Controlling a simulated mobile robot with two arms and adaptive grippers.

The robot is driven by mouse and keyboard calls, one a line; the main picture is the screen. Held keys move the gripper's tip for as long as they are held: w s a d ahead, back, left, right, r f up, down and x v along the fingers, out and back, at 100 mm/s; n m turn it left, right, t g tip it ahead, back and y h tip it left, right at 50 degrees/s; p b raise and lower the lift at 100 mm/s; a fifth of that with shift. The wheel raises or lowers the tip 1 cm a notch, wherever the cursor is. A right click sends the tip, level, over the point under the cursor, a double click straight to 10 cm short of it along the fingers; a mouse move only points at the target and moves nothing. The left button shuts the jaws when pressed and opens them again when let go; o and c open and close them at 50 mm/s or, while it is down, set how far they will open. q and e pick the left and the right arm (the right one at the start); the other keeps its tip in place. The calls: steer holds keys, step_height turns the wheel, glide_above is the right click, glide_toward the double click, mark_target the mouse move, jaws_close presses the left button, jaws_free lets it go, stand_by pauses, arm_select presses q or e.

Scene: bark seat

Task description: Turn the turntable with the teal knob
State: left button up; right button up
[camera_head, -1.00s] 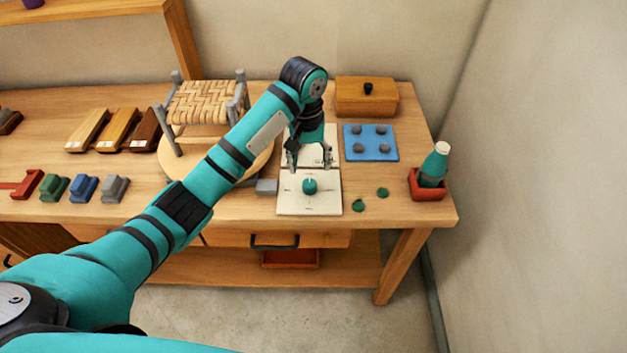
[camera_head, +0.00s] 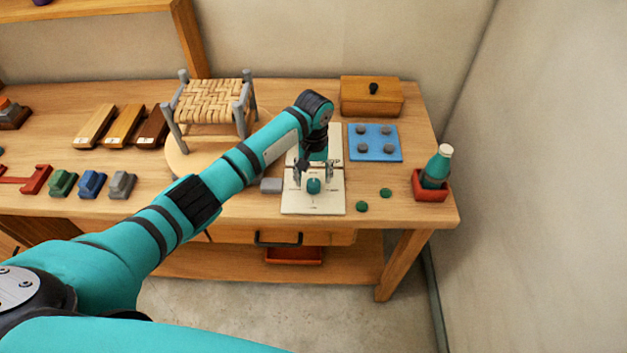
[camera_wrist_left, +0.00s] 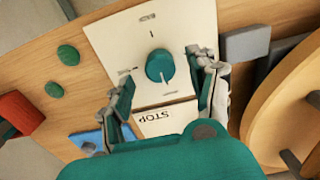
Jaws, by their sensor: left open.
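The teal knob (camera_head: 313,186) sits on a cream dial plate (camera_head: 322,206) near the front of the bench. In the left wrist view the knob (camera_wrist_left: 160,66) lies just beyond and between the fingertips, with a dark mark on the plate beside it. My left gripper (camera_head: 313,176) is open above the plate, a finger on either side of the knob, apart from it as far as I can see. The round wooden turntable (camera_head: 183,159) carries a small stool (camera_head: 212,104) with a woven bark seat. My arm hides part of the turntable. My right gripper is out of view.
A grey block (camera_head: 271,186) lies left of the plate, and two green discs (camera_head: 362,206) lie right. Behind are a blue pad (camera_head: 389,141) and a wooden box (camera_head: 372,97). A teal bottle (camera_head: 437,166) stands in a red tray (camera_head: 431,190). Coloured blocks (camera_head: 92,184) line the left.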

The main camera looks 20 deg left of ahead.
mark_target(314, 183)
arm_select(q)
steer(key=shift+f, duration=1.9)
steer(key=c, duration=1.1)
steer(key=shift+c, duration=0.3)
